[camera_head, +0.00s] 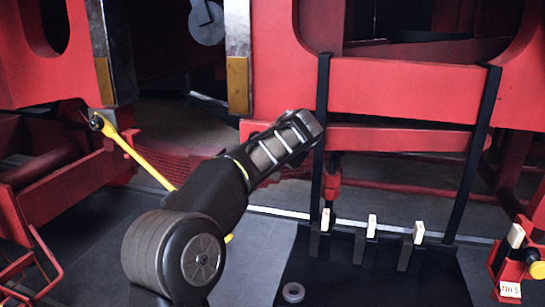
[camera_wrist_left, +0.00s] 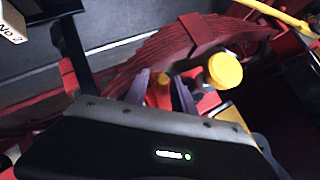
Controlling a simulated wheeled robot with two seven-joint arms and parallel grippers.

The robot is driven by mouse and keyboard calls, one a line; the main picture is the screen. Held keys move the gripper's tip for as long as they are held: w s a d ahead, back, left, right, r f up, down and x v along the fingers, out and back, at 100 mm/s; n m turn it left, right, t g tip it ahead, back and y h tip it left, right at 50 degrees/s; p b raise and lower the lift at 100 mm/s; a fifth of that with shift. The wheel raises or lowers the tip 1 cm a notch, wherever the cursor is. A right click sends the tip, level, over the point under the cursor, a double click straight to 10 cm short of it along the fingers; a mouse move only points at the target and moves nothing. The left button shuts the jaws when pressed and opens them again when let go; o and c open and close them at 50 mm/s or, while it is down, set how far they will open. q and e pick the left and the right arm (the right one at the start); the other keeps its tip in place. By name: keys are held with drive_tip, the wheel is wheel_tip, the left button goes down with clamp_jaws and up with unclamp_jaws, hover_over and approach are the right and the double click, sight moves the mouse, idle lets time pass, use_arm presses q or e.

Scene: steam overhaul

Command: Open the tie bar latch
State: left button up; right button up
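I cannot tell for sure which part is the tie bar latch. In the left wrist view a small red and orange piece (camera_wrist_left: 163,92) shows between my left gripper's fingers (camera_wrist_left: 163,84). The two fingers stand apart, and I see no clear contact with it. A round yellow knob (camera_wrist_left: 223,70) sits just right of the fingers, above a dark red fitting. In the head view my left arm reaches up and right, with its wrist end (camera_head: 300,130) in front of the red frame (camera_head: 400,90); its fingertips are hidden. My right gripper is in neither view.
Black uprights (camera_head: 473,150) rise from a dark stand (camera_head: 370,280) with pale-tipped pegs. A grey ring (camera_head: 293,292) lies at its front. A red fitting with a yellow knob (camera_head: 538,270) is at the right edge.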

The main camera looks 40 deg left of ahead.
use_arm(q)
drive_tip(key=shift+o, duration=0.7)
drive_tip(key=shift+w, duration=0.1)
drive_tip(key=shift+r, duration=0.1)
drive_tip(key=b+v, duration=0.1)
drive_tip(key=v, duration=0.6)
drive_tip(key=shift+s+d+b, duration=0.25)
drive_tip(key=shift+b, duration=0.05)
drive_tip(key=shift+r, duration=0.25)
